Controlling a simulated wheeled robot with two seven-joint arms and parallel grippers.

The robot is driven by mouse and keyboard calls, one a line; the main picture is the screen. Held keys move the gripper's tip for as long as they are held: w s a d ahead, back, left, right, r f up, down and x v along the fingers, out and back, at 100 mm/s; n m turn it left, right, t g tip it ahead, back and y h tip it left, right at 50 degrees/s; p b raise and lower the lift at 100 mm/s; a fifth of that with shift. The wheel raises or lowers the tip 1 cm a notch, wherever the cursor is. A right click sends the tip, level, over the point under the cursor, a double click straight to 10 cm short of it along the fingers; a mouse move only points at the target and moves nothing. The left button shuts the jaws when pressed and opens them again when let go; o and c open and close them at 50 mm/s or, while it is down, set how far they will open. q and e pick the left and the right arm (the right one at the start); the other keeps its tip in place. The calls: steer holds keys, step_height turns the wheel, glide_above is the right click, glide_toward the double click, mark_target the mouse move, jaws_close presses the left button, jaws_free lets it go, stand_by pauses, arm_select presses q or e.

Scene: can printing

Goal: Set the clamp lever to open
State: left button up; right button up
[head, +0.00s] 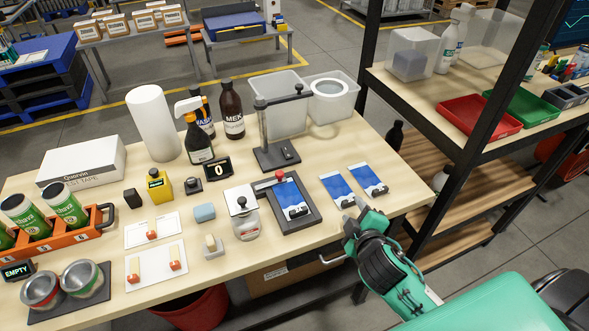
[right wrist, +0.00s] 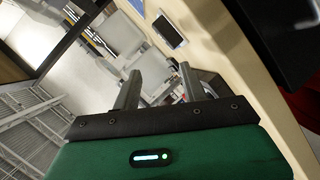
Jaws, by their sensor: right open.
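A dark clamp plate (head: 312,218) lies on the table, holding a blue and white printed sheet (head: 290,196). A small lever with a red knob (head: 279,175) sits at its back edge; I take it as the clamp lever, and its exact position is hard to tell. My right gripper (head: 352,220) is at the table's front right edge, to the right of the plate and apart from the lever. In the right wrist view its two fingers (right wrist: 158,88) are spread, with nothing seen between them. My left gripper is not in view.
Two blue and white sheets (head: 352,186) lie right of the plate. A black post stand (head: 277,157) rises behind it. A dark-framed shelf (head: 475,165) stands right of the table.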

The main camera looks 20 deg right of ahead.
mark_target(282, 174)
steer(key=w+a+r+n+t+y, duration=0.45)
steer(key=w+r+n+y, duration=0.55)
steer(key=n, duration=0.9)
step_height(282, 174, down, 5)
steer(key=d+n+g+y, duration=0.25)
steer(key=n+g, duration=0.65)
steer(key=n, duration=0.8)
steer(key=shift+y, duration=0.45)
steer(key=p+x, duration=0.4)
steer(key=x, duration=0.8)
steer(key=shift+w+d, duration=0.1)
steer(key=shift+w, duration=0.05)
steer(key=shift+x, duration=0.8)
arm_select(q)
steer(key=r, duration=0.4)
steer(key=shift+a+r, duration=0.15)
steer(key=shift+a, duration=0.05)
arm_select(e)
steer(key=shift+f, duration=0.1)
jaws_close()
